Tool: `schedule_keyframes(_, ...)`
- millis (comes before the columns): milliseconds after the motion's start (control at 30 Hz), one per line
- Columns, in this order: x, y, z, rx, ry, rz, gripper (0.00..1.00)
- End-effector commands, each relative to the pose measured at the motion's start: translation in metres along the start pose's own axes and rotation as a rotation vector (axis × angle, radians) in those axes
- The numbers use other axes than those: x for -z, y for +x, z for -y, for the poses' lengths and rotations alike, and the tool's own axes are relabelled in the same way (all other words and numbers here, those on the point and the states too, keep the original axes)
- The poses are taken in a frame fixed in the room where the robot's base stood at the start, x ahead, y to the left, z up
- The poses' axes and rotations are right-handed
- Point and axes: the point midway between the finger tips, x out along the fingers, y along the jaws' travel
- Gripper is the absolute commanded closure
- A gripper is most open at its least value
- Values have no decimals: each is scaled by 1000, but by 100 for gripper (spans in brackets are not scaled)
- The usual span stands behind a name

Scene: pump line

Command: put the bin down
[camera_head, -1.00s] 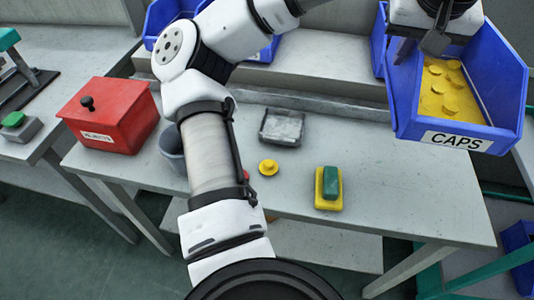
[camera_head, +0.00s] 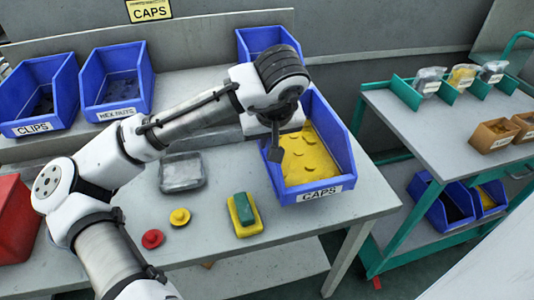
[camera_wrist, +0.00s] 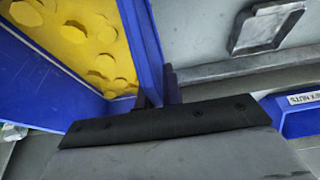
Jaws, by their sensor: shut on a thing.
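The blue CAPS bin (camera_head: 345,160), filled with yellow caps (camera_head: 308,155), is upright at the right end of the grey workbench (camera_head: 355,205). My gripper (camera_head: 275,150) is shut on the bin's left side wall. In the wrist view that blue wall (camera_wrist: 143,45) runs between the dark fingers (camera_wrist: 160,95), with yellow caps on one side of it. I cannot tell whether the bin's base touches the bench top.
CLIPS (camera_head: 40,95) and HEX NUTS (camera_head: 115,80) bins stand on the raised shelf. A green-framed cart (camera_head: 440,130) stands right.

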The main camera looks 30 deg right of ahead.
Motion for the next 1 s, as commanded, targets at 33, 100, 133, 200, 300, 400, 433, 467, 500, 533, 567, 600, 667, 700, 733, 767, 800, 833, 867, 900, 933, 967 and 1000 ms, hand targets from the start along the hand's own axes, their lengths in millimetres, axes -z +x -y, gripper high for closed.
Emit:
schedule_keyframes(33,-1,3,0,0,-1,-1,100)
schedule_keyframes(100,-3,7,0,-1,-1,-2,100)
schedule_keyframes(133,-4,9,0,-1,-1,-2,100)
schedule_keyframes(200,-7,16,0,0,0,-1,100)
schedule_keyframes(300,-12,30,0,0,0,0,100)
schedule_keyframes(400,-16,40,0,-1,-1,-1,100)
schedule_keyframes(433,-17,41,0,-2,-1,-1,100)
schedule_keyframes(467,-18,42,0,-2,-1,-1,100)
schedule_keyframes(500,-18,43,0,-2,-1,-1,100)
schedule_keyframes(533,-18,43,0,-2,-1,-1,100)
schedule_keyframes(567,-18,43,0,-2,-1,-2,100)
schedule_keyframes(600,-18,43,0,-2,-1,-2,100)
schedule_keyframes(667,-18,42,0,-2,-1,-2,100)
schedule_keyframes(700,-18,43,0,-2,-1,-1,100)
schedule_keyframes(733,-18,43,0,-2,-1,-1,100)
schedule_keyframes(767,-18,44,0,-2,-1,-1,100)
schedule_keyframes(800,-19,46,0,-2,0,-1,100)
schedule_keyframes(833,-19,46,0,-1,1,0,91)
schedule_keyframes(867,-19,45,0,0,1,0,87)
schedule_keyframes(900,-19,45,0,0,1,0,82)
schedule_keyframes(933,-19,45,0,0,1,0,78)
schedule_keyframes(967,-19,45,0,0,1,0,74)
schedule_keyframes(1000,-19,45,0,0,1,0,70)
